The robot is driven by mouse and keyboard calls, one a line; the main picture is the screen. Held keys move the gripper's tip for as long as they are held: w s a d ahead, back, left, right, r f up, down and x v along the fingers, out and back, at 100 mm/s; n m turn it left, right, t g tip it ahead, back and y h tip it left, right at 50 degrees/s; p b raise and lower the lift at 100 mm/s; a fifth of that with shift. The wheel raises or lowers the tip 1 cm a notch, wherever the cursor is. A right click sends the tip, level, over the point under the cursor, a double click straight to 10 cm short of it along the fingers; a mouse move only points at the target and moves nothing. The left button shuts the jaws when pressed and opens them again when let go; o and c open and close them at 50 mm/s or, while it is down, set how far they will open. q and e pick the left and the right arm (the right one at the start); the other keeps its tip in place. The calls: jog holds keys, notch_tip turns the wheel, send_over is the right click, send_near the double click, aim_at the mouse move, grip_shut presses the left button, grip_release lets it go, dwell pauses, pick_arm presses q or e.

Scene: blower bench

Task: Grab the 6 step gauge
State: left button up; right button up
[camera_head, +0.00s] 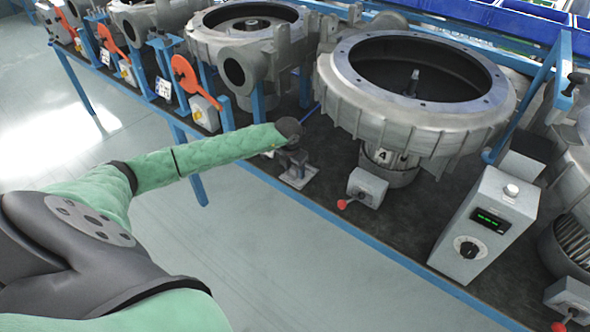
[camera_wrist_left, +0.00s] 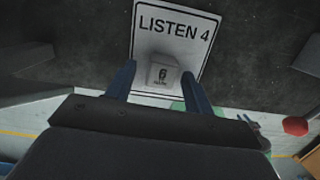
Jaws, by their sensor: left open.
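The 6 step gauge shows in the left wrist view as a small pale grey block (camera_wrist_left: 163,74) marked 6. It sits on a white plate (camera_wrist_left: 176,22) that reads LISTEN 4. My left gripper (camera_wrist_left: 158,69) is open, its two dark blue fingers on either side of the block in the picture. I cannot tell whether they touch it. In the head view my left gripper (camera_head: 294,164) is low over the white plate (camera_head: 298,181) near the bench's front edge and largely hides the block. My right gripper is not in view.
A large blower housing marked 4 (camera_head: 416,95) stands just behind and right of the gripper. A small box with a red knob (camera_head: 367,187) is close on the right. A control box with a green display (camera_head: 488,225) stands farther right.

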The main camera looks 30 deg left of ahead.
pick_arm(q)
jog(key=shift+f, duration=0.2)
jog(key=shift+c, duration=0.4)
grip_shut()
